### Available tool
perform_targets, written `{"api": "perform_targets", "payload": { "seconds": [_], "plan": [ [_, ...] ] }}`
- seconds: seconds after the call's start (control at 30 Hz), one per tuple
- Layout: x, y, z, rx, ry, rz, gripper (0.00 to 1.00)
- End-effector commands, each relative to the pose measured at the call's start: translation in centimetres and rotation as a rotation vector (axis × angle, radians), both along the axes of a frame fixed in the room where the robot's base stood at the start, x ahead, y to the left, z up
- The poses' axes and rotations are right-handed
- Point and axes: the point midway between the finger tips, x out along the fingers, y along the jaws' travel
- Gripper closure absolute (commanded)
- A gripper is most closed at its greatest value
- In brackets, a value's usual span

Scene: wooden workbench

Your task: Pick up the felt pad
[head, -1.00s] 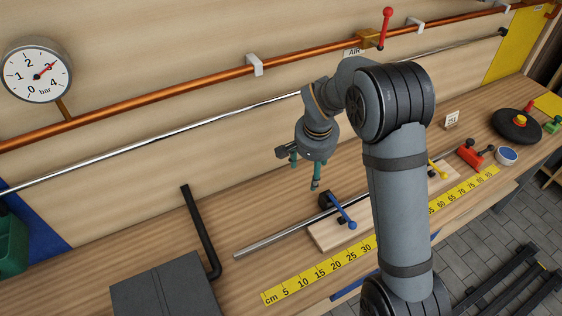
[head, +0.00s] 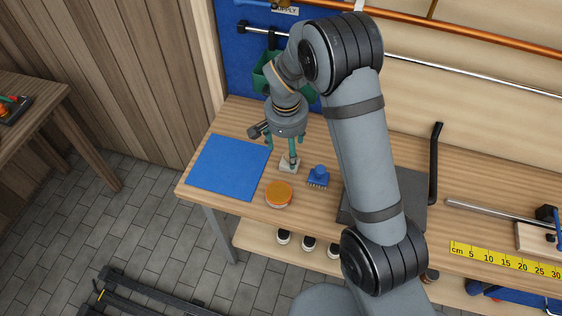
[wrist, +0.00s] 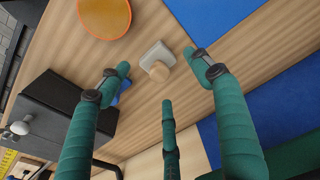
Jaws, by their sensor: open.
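The felt pad, a small pale grey square block with a round wooden knob on top, lies on the workbench (head: 232,112). In the head view the felt pad (head: 287,168) is just below my gripper (head: 281,152), partly covered by a finger. In the wrist view the felt pad (wrist: 145,52) lies beyond the fingertips, with its knob between the two front fingers. My gripper's green fingers (wrist: 156,62) are spread open and empty, above the pad and apart from it.
An orange-topped round tin (head: 278,194) stands close in front of the pad. A blue brush (head: 318,177) is just to its right. A blue mat (head: 228,167) lies to the left. A green bin (head: 264,80) hangs behind. A dark grey box (head: 411,185) sits further right.

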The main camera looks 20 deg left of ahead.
Motion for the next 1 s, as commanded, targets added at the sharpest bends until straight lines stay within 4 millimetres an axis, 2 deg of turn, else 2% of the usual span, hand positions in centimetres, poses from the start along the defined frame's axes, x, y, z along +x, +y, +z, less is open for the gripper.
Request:
{"api": "perform_targets", "payload": {
  "seconds": [0.27, 0.43, 0.57, 0.83, 1.0],
  "plan": [
    [0.3, -0.1, -2.4, -0.001, 0.002, -0.002, 0.35],
    [0.5, -0.1, -5.0, -0.002, 0.004, -0.001, 0.35],
    [0.7, -0.1, -6.3, 0.000, 0.001, -0.001, 0.35],
    [0.8, 0.0, -6.7, 0.002, -0.001, -0.001, 0.35],
    [0.8, 0.0, -6.7, 0.002, 0.000, -0.001, 0.45]
  ]
}}
